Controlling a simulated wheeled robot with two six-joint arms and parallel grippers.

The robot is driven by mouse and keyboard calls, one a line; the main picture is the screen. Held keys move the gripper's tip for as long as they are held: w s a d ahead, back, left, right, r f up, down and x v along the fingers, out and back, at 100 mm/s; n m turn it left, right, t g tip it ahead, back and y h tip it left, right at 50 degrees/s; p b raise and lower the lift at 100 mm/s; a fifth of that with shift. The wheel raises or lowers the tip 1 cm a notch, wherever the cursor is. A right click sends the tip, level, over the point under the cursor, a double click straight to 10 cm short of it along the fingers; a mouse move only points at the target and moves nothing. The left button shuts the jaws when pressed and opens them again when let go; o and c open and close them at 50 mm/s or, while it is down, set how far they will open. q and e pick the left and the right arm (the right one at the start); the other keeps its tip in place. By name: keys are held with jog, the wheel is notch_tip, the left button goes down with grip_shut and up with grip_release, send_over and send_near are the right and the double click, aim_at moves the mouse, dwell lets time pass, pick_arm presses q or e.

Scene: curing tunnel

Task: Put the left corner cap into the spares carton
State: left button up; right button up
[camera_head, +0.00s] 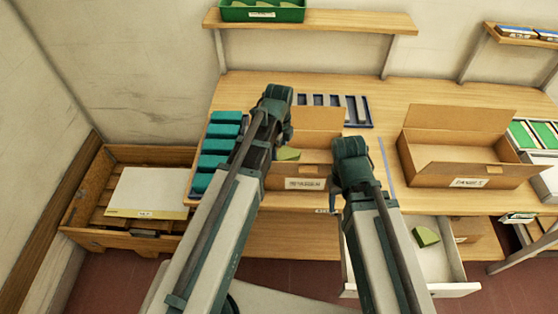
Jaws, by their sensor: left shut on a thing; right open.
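A green wedge-shaped corner cap (289,153) shows at the right side of my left gripper (266,147), over the open left carton (305,170). My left gripper is shut on it; my wrist hides the jaws and part of the cap. A second green corner cap (425,236) lies in the open white drawer (459,266) at lower right. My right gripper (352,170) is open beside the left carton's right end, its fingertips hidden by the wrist. Another open, empty-looking carton (470,170) stands to the right. Both carton labels are too small to read surely.
Teal blocks (214,161) fill a rack left of the left carton. A blue-edged slotted tray (357,112) lies behind it. A wooden crate (90,228) holds a pale board (148,190). A shelf (340,22) crosses above the bench (420,92).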

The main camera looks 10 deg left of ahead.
aim_at(279, 152)
pick_arm(q)
jog(key=shift+f+b, duration=1.3)
jog(key=shift+f, duration=0.35)
jog(key=shift+f, duration=0.2)
jog(key=o, duration=1.1)
jog(key=shift+r, duration=0.1)
jog(key=shift+o, duration=0.2)
jog(key=shift+r, duration=0.15)
notch_tip(279, 152, up, 12)
jog(key=p, duration=1.2)
